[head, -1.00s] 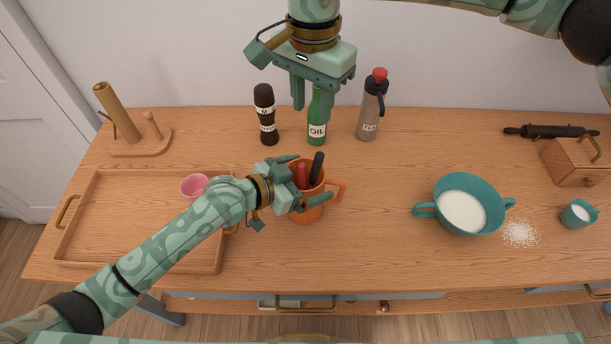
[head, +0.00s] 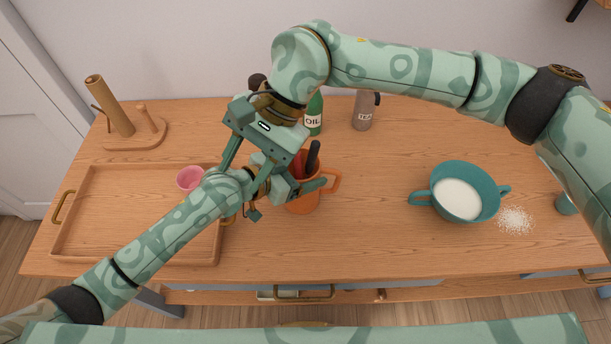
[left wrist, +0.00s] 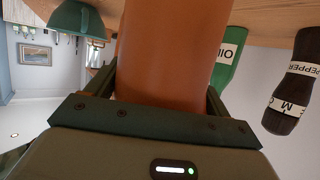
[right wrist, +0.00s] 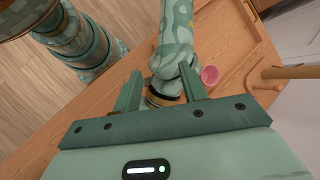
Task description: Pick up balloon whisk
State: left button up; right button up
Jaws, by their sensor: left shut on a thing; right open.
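An orange pot (head: 304,203) with a side handle stands on the counter. A dark-handled utensil (head: 313,153) and a red-handled one (head: 297,163) stick up from it. Their lower ends are hidden inside, so I cannot tell which is the balloon whisk. My left gripper (head: 300,189) is shut on the pot, whose orange wall (left wrist: 170,50) fills the space between the fingers in the left wrist view. My right gripper (head: 252,168) is open, pointing down above my left wrist, left of the handles. In the right wrist view, my left arm shows beyond its open fingers (right wrist: 160,85).
A wooden tray (head: 72,247) with a pink cup (head: 189,178) lies left. Behind the pot stand an oil bottle (head: 313,120) and a grey bottle (head: 363,110). A teal bowl (head: 470,170) of white contents stands right, beside spilled white grains (head: 515,220). Counter between pot and bowl is clear.

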jog(key=s+a+r+m+g+y, duration=0.1)
jog(key=s+a+r+m+y, duration=0.15)
jog(key=s+a+y, duration=0.4)
notch_tip(320, 180, up, 2)
jog(key=w+d+m+t+y, duration=0.1)
jog(key=d+m+t+y, duration=0.3)
jog(key=y, duration=0.3)
jog(key=m+t+h, duration=1.2)
jog(key=m+t, duration=0.5)
jog(key=m, duration=0.3)
send_near(317, 154)
jog(key=x, duration=1.2)
jog(key=shift+w+a+r, duration=0.1)
jog(key=shift+w+a, duration=0.1)
jog(key=shift+w, duration=0.15)
grip_shut()
